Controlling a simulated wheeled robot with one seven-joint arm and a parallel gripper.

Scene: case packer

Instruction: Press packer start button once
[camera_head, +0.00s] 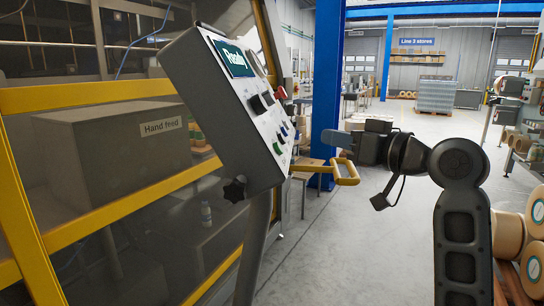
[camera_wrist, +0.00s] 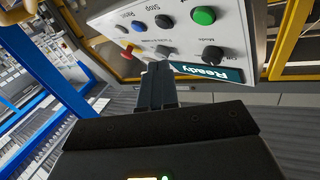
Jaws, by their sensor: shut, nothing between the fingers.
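The packer's tilted grey control panel (camera_head: 240,100) stands left of centre in the head view, with a lit "Ready" screen (camera_head: 232,58). A green button (camera_head: 277,149) sits low on its face, beside small blue and dark ones. In the wrist view the panel appears turned over, and the green button (camera_wrist: 203,15) is at the top edge, its label not readable. My gripper (camera_head: 328,138) is right of the panel, apart from it, fingers pointing toward it. In the wrist view my gripper (camera_wrist: 158,70) is shut and empty, its tips overlapping the panel's lower part near the "Ready" screen (camera_wrist: 208,72).
A red knob (camera_head: 281,93) projects from the panel's right edge. A yellow handle (camera_head: 347,172) juts out below my gripper. The yellow-framed machine guard (camera_head: 90,95) fills the left. Rolls (camera_head: 509,234) are at lower right. The floor (camera_head: 335,240) between is clear.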

